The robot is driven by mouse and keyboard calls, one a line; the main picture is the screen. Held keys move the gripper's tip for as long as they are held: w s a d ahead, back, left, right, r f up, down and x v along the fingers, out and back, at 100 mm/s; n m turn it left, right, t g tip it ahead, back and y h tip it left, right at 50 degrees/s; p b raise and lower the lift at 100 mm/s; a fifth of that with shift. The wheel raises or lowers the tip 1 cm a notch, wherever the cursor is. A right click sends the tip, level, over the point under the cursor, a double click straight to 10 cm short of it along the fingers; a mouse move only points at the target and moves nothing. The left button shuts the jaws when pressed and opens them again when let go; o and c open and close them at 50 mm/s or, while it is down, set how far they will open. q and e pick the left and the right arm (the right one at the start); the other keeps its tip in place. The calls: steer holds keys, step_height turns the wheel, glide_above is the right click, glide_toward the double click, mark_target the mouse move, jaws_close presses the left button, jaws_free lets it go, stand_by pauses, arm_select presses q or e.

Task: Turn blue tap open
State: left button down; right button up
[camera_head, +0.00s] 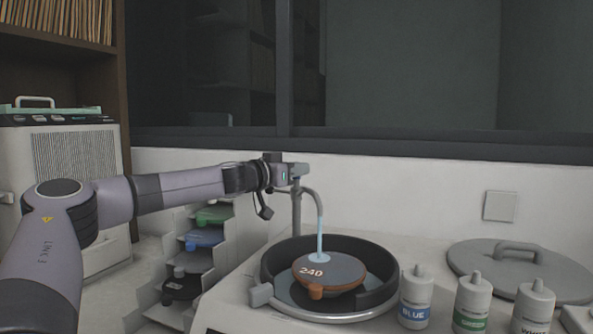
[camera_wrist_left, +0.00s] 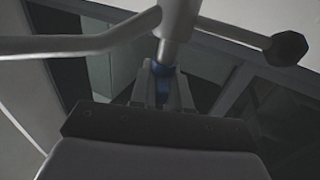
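The tap is a grey post with a curved spout (camera_head: 317,207) at the back of the round basin. A light blue stream of water (camera_head: 320,240) runs from the spout onto the disc below. My left gripper (camera_head: 298,170) is at the top of the post. In the left wrist view a blue part of the tap (camera_wrist_left: 162,70) sits between the fingertips of my left gripper (camera_wrist_left: 162,88), which look closed on its sides. The fingers hide part of it. My right gripper is not in view.
A brown disc marked 240 (camera_head: 330,272) lies in the black basin (camera_head: 375,265). Bottles labelled blue (camera_head: 415,300), green (camera_head: 471,304) and white (camera_head: 533,308) stand at the right front. A grey lid (camera_head: 520,270) lies behind them. A stepped rack (camera_head: 205,235) stands left.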

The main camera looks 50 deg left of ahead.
arm_select(q)
steer(key=shift+f+n+y+b, duration=0.3)
steer(key=shift+n+y+b, duration=0.1)
steer(key=shift+y+b, duration=0.4)
steer(key=n+g+y+b, duration=0.1)
steer(key=n+y+b, duration=0.1)
steer(key=y+b, duration=0.1)
steer(key=shift+f+b, duration=0.15)
steer(key=shift+b, duration=0.4)
steer(key=shift+n+g+y+b, duration=0.3)
steer(key=shift+n+y+b, duration=0.1)
steer(key=shift+n+y, duration=0.15)
steer(key=shift+n+g+y+b, duration=0.25)
steer(key=shift+g+y+b, duration=0.05)
steer(key=shift+y+b, duration=0.15)
steer(key=shift+r, duration=0.25)
steer(key=c, duration=1.2)
jaws_free()
